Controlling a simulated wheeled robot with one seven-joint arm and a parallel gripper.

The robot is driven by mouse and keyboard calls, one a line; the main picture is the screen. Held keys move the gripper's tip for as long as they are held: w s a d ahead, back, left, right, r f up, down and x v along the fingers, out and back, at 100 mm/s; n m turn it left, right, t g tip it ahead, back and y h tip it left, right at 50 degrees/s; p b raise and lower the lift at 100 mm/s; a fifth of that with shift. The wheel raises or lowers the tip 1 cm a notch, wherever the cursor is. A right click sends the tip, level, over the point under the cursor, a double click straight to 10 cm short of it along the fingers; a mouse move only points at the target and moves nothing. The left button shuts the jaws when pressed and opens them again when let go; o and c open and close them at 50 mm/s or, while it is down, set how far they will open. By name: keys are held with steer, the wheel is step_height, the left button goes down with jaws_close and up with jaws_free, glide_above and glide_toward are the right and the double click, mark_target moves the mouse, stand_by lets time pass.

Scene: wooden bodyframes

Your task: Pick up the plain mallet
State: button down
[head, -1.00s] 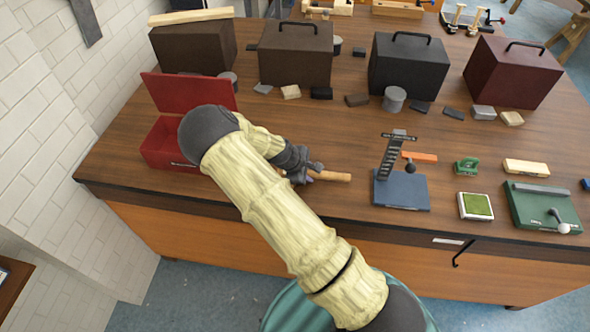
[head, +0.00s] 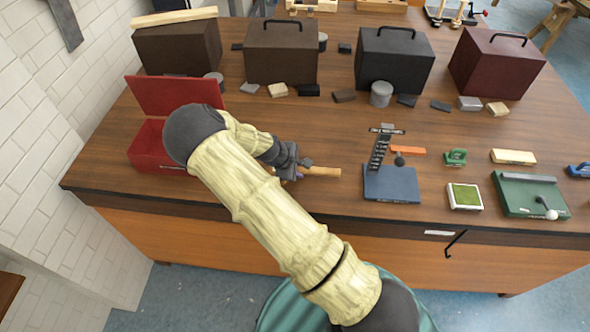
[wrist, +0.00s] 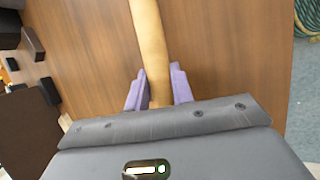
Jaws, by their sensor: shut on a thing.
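My gripper (head: 295,171) is over the front part of the bench, between the open red box and a blue-based stand. In the wrist view its purple fingers (wrist: 158,88) are shut on a light wooden handle (wrist: 150,50), one finger on each side. The handle runs from the palm out past the top edge of the wrist view. In the head view the handle (head: 324,171) sticks out to the right of the gripper. I take it for the plain mallet's handle; no mallet head shows in either view. I cannot tell whether the handle touches the bench.
The open red box (head: 150,150) stands at left. The blue-based stand (head: 391,184) with an orange bar is close on the right. Several dark cases line the back, small blocks before them. A green tray (head: 515,180) lies at right. The bench's front edge is near.

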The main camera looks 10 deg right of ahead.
step_height(320, 180, up, 9)
steer(key=shift+r+b, duration=0.2)
steer(key=shift+b, duration=0.9)
step_height(320, 180, up, 6)
steer(key=p, duration=0.5)
steer(key=shift+f, duration=0.1)
stand_by(0.6)
